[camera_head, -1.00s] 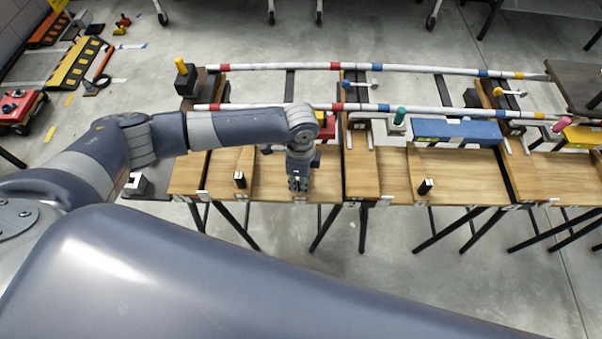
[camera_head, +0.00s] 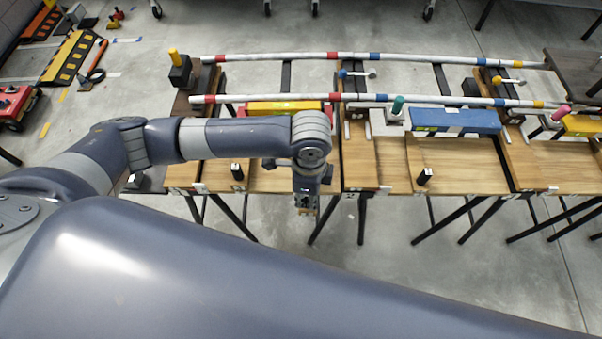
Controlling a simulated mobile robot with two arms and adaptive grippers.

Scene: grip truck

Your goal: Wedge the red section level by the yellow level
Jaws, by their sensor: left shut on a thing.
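The red section is the left wooden table section (camera_head: 270,180), under rails with red bands (camera_head: 210,99). A yellow level (camera_head: 283,105) with a green vial shows behind my left arm, by a red block (camera_head: 327,110); my arm hides part of both. A small black upright piece (camera_head: 237,171) stands at the section's front left. My left gripper (camera_head: 305,208) points down at the section's front edge, right of that piece. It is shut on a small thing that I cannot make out. My right gripper is not in view.
The middle section has a blue block (camera_head: 455,121), a green peg (camera_head: 397,105) and another small black piece (camera_head: 424,176). A yellow block (camera_head: 582,124) and pink peg (camera_head: 561,112) are at right. A black post with a yellow top (camera_head: 179,70) stands back left. Floor in front is clear.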

